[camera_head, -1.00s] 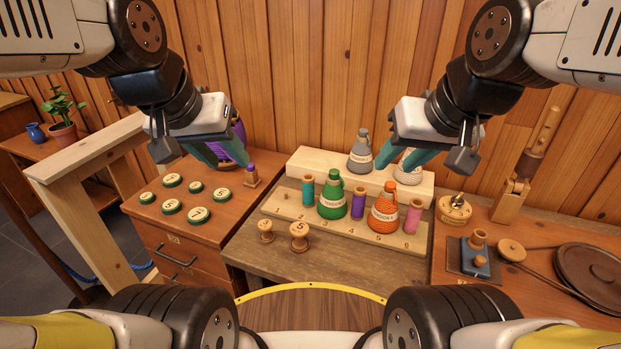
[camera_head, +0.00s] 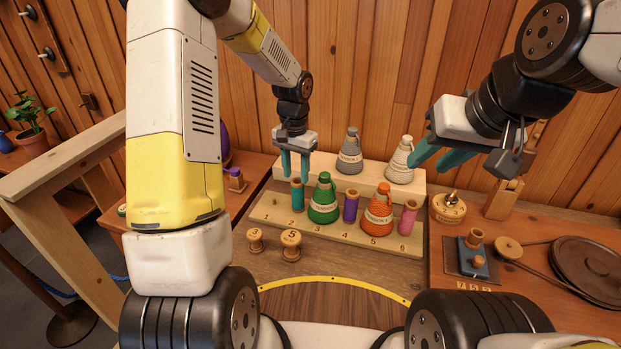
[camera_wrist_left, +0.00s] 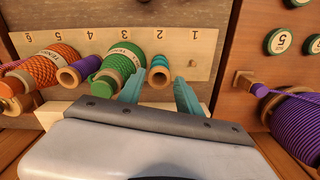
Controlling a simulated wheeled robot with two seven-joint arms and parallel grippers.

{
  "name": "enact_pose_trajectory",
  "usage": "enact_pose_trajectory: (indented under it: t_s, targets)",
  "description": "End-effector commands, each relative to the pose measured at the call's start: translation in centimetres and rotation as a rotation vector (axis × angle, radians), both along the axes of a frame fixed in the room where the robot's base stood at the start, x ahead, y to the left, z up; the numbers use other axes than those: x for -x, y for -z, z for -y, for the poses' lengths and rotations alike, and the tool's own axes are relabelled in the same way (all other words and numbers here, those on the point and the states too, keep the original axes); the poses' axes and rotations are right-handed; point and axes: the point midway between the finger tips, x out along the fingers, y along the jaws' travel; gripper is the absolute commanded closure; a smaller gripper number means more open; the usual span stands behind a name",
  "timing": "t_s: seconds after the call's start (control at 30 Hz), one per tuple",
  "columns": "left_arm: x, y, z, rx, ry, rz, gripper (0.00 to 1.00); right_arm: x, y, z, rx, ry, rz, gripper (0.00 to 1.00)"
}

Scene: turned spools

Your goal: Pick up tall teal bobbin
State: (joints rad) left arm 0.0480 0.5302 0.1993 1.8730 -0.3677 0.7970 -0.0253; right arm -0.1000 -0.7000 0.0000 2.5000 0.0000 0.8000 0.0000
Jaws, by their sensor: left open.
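The tall teal bobbin (camera_head: 298,197) stands upright at slot 2 on the numbered wooden board (camera_head: 330,233), left of the green cone bottle (camera_head: 323,200). My left gripper (camera_head: 296,176) points down just above the bobbin, open, with nothing held. In the left wrist view the teal bobbin (camera_wrist_left: 161,68) shows end-on, between and beyond the two open fingertips (camera_wrist_left: 159,84); I cannot tell whether they touch it. My right gripper (camera_head: 432,156) hangs at the right over the board, its fingers apart and empty.
A purple bobbin (camera_head: 351,205), an orange cone bottle (camera_head: 378,209) and a pink bobbin (camera_head: 408,217) stand along the same board. Grey (camera_head: 349,152) and white (camera_head: 400,161) bottles stand on the raised block behind. Two wooden spools (camera_head: 290,245) sit in front.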

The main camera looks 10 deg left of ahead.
Motion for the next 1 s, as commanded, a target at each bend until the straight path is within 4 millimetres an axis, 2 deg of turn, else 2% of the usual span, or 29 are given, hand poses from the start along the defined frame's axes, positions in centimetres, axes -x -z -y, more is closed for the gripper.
enact_pose_trajectory:
  t_s: [0.37, 0.63, 0.93, 0.97, 1.0]
  targets:
    - [-0.2, 3.9, 0.1, -0.001, 0.005, -0.009, 0.59, 0.0, 0.0, 0.0, 0.000, 0.000, 0.000, 0.64]
    - [-0.6, 7.7, 0.1, 0.000, 0.003, -0.007, 0.59, 0.0, 0.0, 0.0, 0.000, 0.000, 0.000, 0.64]
    - [-0.6, 8.2, 0.1, 0.000, 0.003, -0.005, 0.59, 0.0, 0.0, 0.0, 0.000, 0.000, 0.000, 0.64]
    - [-0.6, 8.2, 0.1, 0.000, 0.003, -0.005, 0.61, 0.0, 0.0, 0.0, 0.000, 0.000, 0.000, 0.64]
    - [-0.6, 8.2, 0.1, 0.000, 0.003, -0.005, 0.69, 0.0, 0.0, 0.0, 0.000, 0.000, 0.000, 0.64]
